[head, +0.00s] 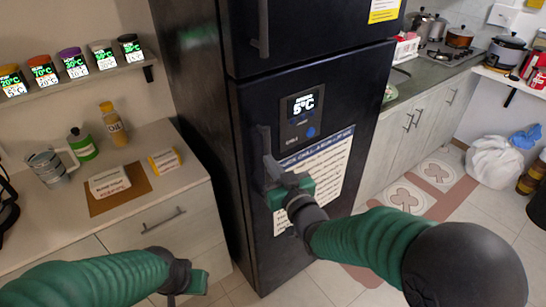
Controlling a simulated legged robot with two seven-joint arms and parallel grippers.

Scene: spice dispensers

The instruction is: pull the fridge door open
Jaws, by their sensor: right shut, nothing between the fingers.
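The dark fridge (355,85) stands in the middle of the head view, with an upper and a lower door. The lower door (255,225) carries a 5°C display (303,106) and a paper notice, and looks closed. Its vertical handle (264,142) is on the door's left side; its lower end is partly hidden by my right gripper. My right gripper (277,182) is shut and empty at the handle's lower part; whether it touches the handle I cannot tell. My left gripper (187,287) is low at the left, away from the fridge, its fingers unclear.
A counter (160,140) with bottles, a metal jug and boxes stands left of the fridge. A shelf of spice dispensers (72,64) hangs above it. Grey cabinets (405,135) stand to the right. Tiled floor (335,285) before the fridge shows clear.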

